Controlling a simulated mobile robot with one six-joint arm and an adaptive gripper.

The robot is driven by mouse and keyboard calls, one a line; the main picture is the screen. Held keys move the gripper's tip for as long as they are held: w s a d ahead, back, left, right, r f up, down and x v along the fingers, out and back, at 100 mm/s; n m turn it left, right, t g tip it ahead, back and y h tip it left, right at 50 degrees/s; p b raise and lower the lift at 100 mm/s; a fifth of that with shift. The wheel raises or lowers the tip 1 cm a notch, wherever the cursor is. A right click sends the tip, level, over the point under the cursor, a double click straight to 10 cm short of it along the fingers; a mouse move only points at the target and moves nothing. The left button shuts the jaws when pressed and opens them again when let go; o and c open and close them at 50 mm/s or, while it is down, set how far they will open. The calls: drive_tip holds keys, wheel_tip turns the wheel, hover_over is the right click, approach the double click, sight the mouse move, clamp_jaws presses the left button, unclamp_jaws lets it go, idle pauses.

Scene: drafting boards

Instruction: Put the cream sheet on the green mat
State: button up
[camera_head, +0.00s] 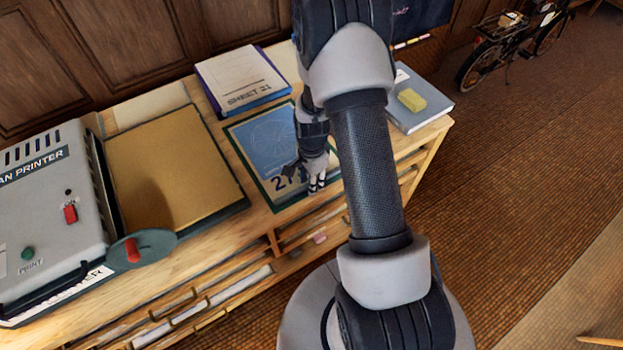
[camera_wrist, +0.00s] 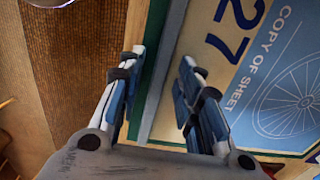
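The cream sheet (camera_head: 268,143) has a large blue panel with a line drawing and the number 27. It lies flat on the green mat (camera_head: 247,168), whose dark rim shows around it. In the wrist view, the sheet (camera_wrist: 205,48) reads "COPY OF SHEET" beside a wheel drawing, and the mat (camera_wrist: 168,48) shows as a green strip along its edge. My gripper (camera_head: 303,181) is over the sheet's near edge, hiding part of it. Height above the sheet is unclear.
A blue-edged stack marked SHEET 21 (camera_head: 240,78) lies behind. A grey-blue book (camera_head: 425,113) with a yellow block (camera_head: 411,100) is right. The cabinet's front edge is close.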

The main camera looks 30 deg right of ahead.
drive_tip(key=shift+r, duration=0.1)
drive_tip(key=s+a+r+n+t+p, duration=0.1)
drive_tip(key=a+r+n+p, duration=0.1)
drive_tip(key=r, duration=1)
drive_tip(key=a+r+n+p, duration=0.1)
drive_tip(key=r+n+p, duration=0.1)
drive_tip(key=r, duration=0.9)
drive_tip(key=s+a+r+n+t, duration=0.1)
drive_tip(key=s+a+r+n, duration=0.3)
drive_tip(key=s+r+n, duration=0.2)
drive_tip(key=s+a+r+n+t, duration=0.2)
drive_tip(key=s+a+r+n, duration=0.3)
drive_tip(key=s+r, duration=0.6)
drive_tip(key=s+n, duration=0.1)
drive_tip(key=n, duration=0.1)
drive_tip(key=shift+s+a+n+t, duration=0.2)
drive_tip(key=shift+s+n+t, duration=0.1)
drive_tip(key=shift+s, duration=0.05)
